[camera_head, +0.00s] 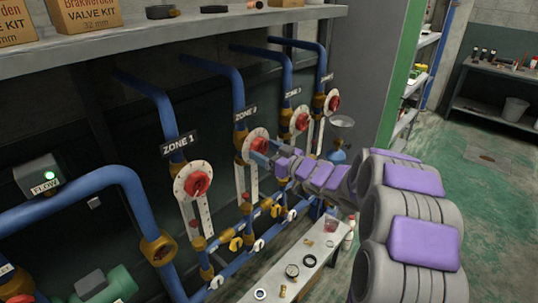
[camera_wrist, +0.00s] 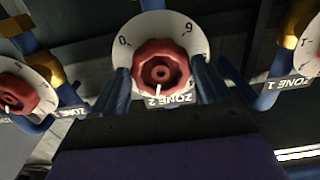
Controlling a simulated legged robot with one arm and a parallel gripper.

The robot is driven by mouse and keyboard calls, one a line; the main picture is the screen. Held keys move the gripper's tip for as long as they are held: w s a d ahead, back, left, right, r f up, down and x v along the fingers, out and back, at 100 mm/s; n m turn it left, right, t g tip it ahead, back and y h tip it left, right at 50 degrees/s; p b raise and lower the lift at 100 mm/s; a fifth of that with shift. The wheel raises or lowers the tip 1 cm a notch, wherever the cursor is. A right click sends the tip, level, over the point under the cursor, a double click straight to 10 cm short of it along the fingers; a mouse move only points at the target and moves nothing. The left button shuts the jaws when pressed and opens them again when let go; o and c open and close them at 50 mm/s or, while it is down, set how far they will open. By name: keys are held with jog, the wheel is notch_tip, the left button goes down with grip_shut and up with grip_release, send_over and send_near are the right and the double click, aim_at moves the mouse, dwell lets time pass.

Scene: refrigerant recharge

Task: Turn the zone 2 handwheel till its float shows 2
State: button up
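The zone 2 handwheel (camera_wrist: 160,67) is a red knob on a white numbered dial (camera_wrist: 122,57), upside down in the wrist view, above its "ZONE 2" label (camera_wrist: 176,99). A short white mark on the wheel points toward the label. My gripper (camera_wrist: 163,84) has its blue fingers spread on either side of the wheel, seemingly with gaps. In the head view, my gripper (camera_head: 262,152) is at the zone 2 dial (camera_head: 257,133) and partly covers it. The white zone 2 gauge strip (camera_head: 241,184) hangs below; its float reading is too small to tell.
The zone 1 handwheel (camera_head: 197,184) is to the left and other red wheels (camera_head: 302,122) are to the right. Blue pipes and yellow-handled valves (camera_head: 236,243) run below. A bench (camera_head: 314,268) with small parts stands in front. Green floor at right is open.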

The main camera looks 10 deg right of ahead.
jog(key=c, duration=0.7)
jog(key=shift+r+m+p, duration=0.1)
jog(key=shift+m+p, duration=0.2)
jog(key=shift+p, duration=0.7)
jog(key=shift+m+p, duration=0.3)
jog(key=shift+p, duration=0.45)
jog(key=shift+f, duration=0.2)
jog(key=shift+r+m+p, duration=0.15)
jog(key=shift+m+p, duration=0.45)
jog(key=shift+p, duration=0.95)
jog(key=shift+m+p, duration=0.8)
jog(key=shift+p, duration=1.15)
